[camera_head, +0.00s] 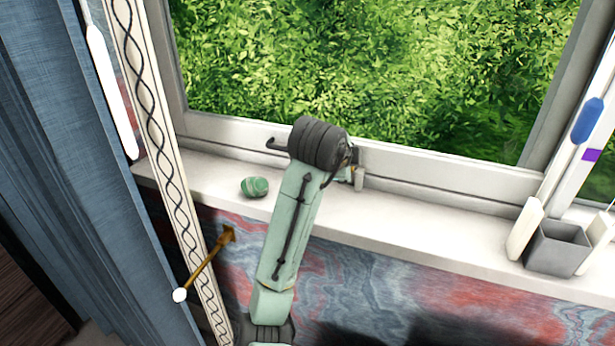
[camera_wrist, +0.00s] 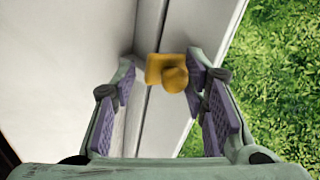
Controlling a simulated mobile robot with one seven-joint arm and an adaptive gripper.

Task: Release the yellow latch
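The yellow latch (camera_wrist: 167,73) shows in the wrist view as a small block with a rounded knob on the pale window frame. My gripper (camera_wrist: 160,79) is open, with one purple-padded finger to the left of the latch and the other to its right. The right finger is close to the knob; I cannot tell whether they touch. Nothing is held between the pads. In the head view my arm reaches up to the window, and its dark wrist hides most of my gripper (camera_head: 352,166). The latch cannot be made out clearly there.
A white sill (camera_head: 410,215) runs below the window frame (camera_head: 430,172). A green striped object (camera_head: 254,187) lies on it left of my arm. A dark handle (camera_head: 275,146) sits on the frame. A grey box (camera_head: 557,248) stands at right. A brass rod (camera_head: 207,262) juts out at lower left.

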